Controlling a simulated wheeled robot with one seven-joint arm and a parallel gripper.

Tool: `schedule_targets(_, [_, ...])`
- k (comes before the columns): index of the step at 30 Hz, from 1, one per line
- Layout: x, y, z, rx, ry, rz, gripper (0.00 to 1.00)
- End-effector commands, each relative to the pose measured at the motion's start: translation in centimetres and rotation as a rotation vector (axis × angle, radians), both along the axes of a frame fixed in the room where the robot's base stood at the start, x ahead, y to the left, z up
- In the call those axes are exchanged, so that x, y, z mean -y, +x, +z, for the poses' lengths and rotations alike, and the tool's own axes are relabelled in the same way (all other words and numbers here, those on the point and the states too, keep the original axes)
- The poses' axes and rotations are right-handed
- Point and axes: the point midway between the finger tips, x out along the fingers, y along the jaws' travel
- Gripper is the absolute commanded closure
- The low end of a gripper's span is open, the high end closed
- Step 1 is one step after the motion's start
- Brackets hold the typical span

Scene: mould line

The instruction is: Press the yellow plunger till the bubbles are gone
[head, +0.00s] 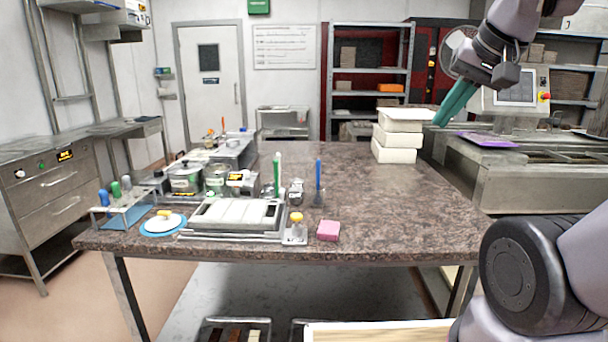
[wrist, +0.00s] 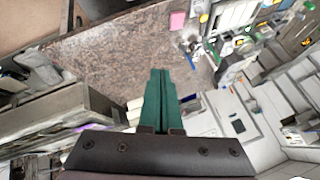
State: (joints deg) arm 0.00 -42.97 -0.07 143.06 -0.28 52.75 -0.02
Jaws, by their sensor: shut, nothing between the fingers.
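A yellow-topped plunger (head: 296,217) stands upright on a small pale base near the front edge of the stone-topped table, right of a white slotted tray (head: 238,214). A small yellow spot in the wrist view (wrist: 203,18) appears to be its top. Any bubbles are too small to make out. My gripper (head: 438,122) has green fingers, is shut and empty, and is raised at the right, far from the plunger. The fingers also show in the wrist view (wrist: 157,73), closed together.
A pink block (head: 328,231) lies right of the plunger. A blue-rimmed disc with a yellow knob (head: 164,222) lies left of the tray. Green and blue upright tools stand behind. White blocks (head: 398,140) are stacked near my gripper. The table's right middle is clear.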

Motion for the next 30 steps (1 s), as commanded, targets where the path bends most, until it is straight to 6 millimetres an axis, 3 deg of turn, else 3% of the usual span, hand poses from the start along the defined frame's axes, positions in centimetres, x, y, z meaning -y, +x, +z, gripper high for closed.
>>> schedule_targets(7, [0.0,0.1,0.0,0.000,0.002,0.001,1.00])
schedule_targets(11, [-0.7,1.1,0.0,-0.006,0.037,0.011,1.00])
schedule_targets(14, [-1.8,3.1,-0.2,-0.016,0.094,0.025,1.00])
schedule_targets(20, [-5.6,8.8,-1.5,-0.056,0.237,0.021,1.00])
schedule_targets(30, [-13.3,17.7,-7.5,-0.125,0.341,-0.088,1.00])
